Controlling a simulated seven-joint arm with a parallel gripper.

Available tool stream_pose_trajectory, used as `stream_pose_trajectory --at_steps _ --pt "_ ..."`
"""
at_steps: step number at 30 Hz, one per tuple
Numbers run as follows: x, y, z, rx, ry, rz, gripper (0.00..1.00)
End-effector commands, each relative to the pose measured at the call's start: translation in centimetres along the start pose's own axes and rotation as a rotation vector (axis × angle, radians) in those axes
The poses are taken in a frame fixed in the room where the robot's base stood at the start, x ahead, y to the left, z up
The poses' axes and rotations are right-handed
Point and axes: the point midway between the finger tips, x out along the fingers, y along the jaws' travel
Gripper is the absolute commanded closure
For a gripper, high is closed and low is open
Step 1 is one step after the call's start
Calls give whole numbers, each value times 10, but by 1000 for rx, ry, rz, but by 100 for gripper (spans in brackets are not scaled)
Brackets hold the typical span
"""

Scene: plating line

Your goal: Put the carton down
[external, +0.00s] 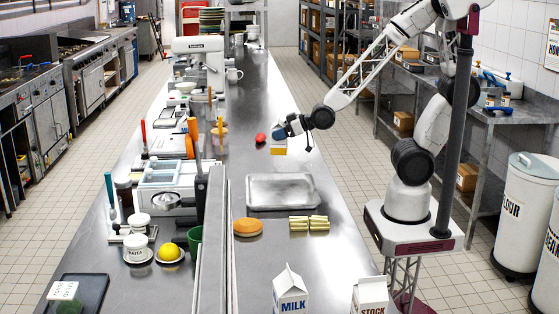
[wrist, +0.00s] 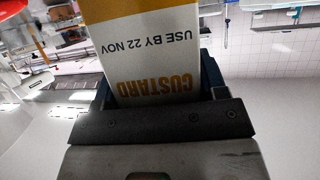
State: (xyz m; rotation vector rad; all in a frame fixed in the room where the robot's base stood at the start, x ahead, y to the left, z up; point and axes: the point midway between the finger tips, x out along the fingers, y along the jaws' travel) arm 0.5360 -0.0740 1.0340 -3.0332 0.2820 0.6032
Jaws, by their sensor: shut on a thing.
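A white and yellow carton (external: 279,150) is in my gripper (external: 280,133). In the wrist view the carton (wrist: 150,40) fills the space between the blue fingers, and its face reads "CUSTARD" and "USE BY 22 NOV", upside down. My gripper (wrist: 158,92) is shut on it. In the external view the carton is over the steel counter (external: 262,95), beyond the metal tray. I cannot tell whether its base touches the counter.
A red round thing (external: 260,138) lies just left of the carton. An empty metal tray (external: 282,191) lies nearer the camera, with an orange disc (external: 248,227) and yellow sticks (external: 309,223) before it. Milk (external: 290,294) and stock (external: 370,296) cartons stand in front. The counter beyond is clear.

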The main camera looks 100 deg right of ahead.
Motion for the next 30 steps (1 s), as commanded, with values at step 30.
stream_pose_trajectory --at_steps 30 --pt "27 -70 -23 -45 3 -102 76"
